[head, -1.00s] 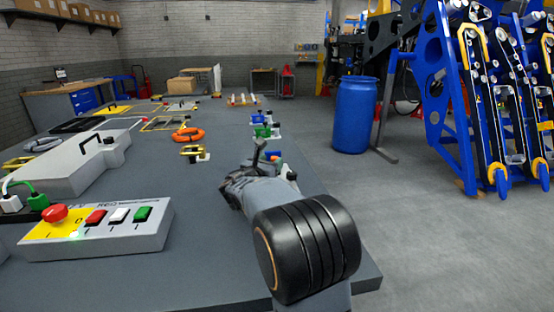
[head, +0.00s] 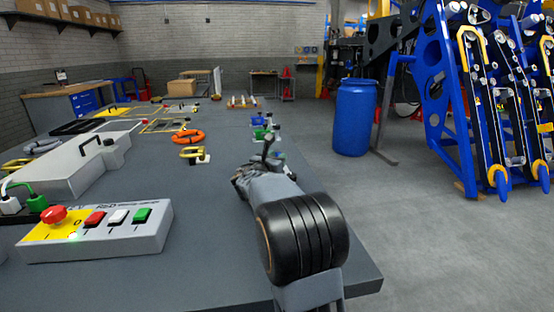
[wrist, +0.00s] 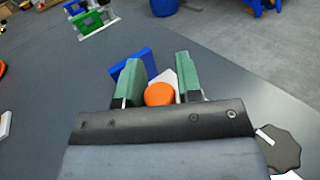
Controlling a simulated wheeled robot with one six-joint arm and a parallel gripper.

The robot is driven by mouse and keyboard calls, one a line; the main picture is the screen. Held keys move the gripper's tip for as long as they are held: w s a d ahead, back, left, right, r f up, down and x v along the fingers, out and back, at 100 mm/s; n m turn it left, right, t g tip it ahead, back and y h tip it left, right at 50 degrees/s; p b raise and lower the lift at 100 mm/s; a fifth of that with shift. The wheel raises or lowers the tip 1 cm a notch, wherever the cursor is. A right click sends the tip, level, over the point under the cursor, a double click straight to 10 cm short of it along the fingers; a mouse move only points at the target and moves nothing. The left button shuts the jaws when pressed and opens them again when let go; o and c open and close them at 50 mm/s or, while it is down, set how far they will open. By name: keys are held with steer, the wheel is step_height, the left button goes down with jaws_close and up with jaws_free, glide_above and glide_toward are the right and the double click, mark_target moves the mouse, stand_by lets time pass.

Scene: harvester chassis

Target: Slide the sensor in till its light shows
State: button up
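In the wrist view, my gripper (wrist: 160,82) has its two green fingers on either side of an orange round part (wrist: 159,95), probably the sensor's end. The fingers are about as far apart as that part is wide; I cannot tell whether they press on it. Just beyond are a blue block (wrist: 136,66) and a white piece (wrist: 164,77), partly hidden by the fingers. I cannot tell how far the orange part sits in the blue block. No lit light shows on them. In the head view my gripper hides most of this spot on the grey bench (head: 215,215).
A green holder (wrist: 92,19) stands farther along the bench; it also shows in the head view (head: 261,134). A dark lobed knob (wrist: 280,149) is close at right. A button box (head: 97,230) and an orange ring (head: 187,136) lie left of my arm. A blue barrel (head: 355,116) stands beyond the bench edge.

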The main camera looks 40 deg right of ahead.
jaws_close()
steer(key=shift+w+d, duration=0.1)
steer(key=shift+o, duration=2)
jaws_free()
steer(key=p+v, duration=0.1)
steer(key=v, duration=1.3)
steer(key=shift+d, duration=0.1)
